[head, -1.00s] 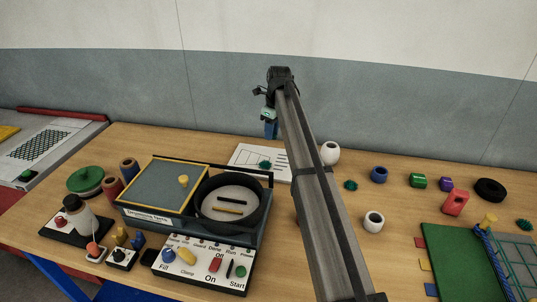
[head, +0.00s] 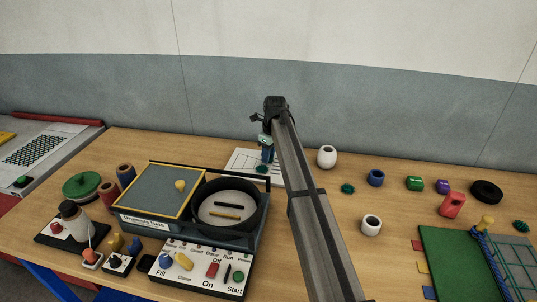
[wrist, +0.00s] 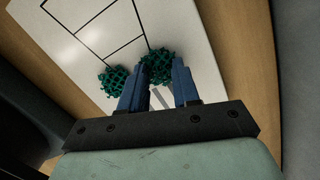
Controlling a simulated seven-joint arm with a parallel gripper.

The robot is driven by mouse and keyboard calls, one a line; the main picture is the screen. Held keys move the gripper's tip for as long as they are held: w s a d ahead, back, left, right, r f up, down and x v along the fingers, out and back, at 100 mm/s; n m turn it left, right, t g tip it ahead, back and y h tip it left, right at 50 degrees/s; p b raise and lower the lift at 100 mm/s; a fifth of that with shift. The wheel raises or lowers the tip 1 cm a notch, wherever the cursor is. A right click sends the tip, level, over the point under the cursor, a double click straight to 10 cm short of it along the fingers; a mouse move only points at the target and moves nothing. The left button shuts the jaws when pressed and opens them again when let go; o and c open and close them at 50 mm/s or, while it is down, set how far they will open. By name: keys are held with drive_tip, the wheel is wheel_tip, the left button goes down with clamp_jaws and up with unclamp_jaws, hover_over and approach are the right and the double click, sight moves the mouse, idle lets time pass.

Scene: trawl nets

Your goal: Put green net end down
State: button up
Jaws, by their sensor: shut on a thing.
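My gripper (wrist: 160,92), with blue fingers, is shut on a dark green net piece (wrist: 157,66). In the wrist view this piece sits between and just beyond the fingertips, over the white sheet (wrist: 60,40) with black lines. I cannot tell whether it touches the sheet. A second green net piece (wrist: 112,80) lies on the sheet, left of the fingers. In the head view my gripper (head: 267,156) is low over the sheet (head: 238,159), behind the black-rimmed machine. One green net piece (head: 262,168) shows below the fingers there; the held one is not clearly distinguishable.
The machine's black round bowl (head: 228,207) and frame stand close in front of the sheet. To the right are a white ring (head: 327,157), another green net piece (head: 348,188), a blue ring (head: 375,177) and a green board (head: 450,255). The wall is behind.

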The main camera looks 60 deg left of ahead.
sight(272, 162)
drive_tip(key=shift+f, duration=0.1)
drive_tip(key=o, duration=1)
drive_tip(key=shift+o, duration=0.2)
wheel_tip(272, 162, up, 12)
drive_tip(key=d, duration=0.1)
drive_tip(key=shift+w+d, duration=0.2)
drive_tip(key=shift+w, duration=0.1)
